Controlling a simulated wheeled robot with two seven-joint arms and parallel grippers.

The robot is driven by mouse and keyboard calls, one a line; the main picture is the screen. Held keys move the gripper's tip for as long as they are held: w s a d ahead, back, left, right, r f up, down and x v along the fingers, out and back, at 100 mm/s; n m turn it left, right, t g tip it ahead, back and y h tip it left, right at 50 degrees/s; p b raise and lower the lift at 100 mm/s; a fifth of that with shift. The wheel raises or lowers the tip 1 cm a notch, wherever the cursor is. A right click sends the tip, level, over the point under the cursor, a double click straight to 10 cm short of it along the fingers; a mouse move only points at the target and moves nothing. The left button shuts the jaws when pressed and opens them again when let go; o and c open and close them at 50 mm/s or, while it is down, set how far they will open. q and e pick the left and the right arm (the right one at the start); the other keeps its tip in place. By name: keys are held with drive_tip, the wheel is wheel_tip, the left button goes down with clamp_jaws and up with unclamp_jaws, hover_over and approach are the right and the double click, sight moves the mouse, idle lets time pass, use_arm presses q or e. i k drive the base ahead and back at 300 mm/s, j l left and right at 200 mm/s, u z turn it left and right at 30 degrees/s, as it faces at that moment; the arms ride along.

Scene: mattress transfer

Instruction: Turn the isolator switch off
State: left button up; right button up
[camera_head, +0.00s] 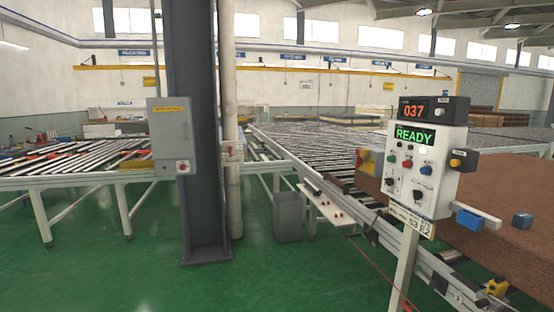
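A grey electrical box (172,135) with an orange label strip is mounted on the dark column (205,215), left of the middle. At its lower right is a small pale plate with a red rotary knob (183,167), which looks like the isolator switch. The knob is too small for me to read its position. A second small box with a red part (231,151) sits by the white pipe just to the right. Neither of my grippers is in view, and nothing touches the box.
A control panel (420,165) on a post shows READY, under a display (422,110) reading 037. Roller conveyors stand at left (75,172) and right (300,148). A grey bin (288,217) stands right of the column. Green floor (110,270) in front is clear.

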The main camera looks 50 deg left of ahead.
sight(359, 161)
drive_tip(key=u, duration=1.05)
drive_tip(key=i+j+z, duration=0.15)
drive_tip(key=i, duration=0.45)
drive_tip(key=i+j+z, duration=0.1)
drive_tip(key=i, duration=0.5)
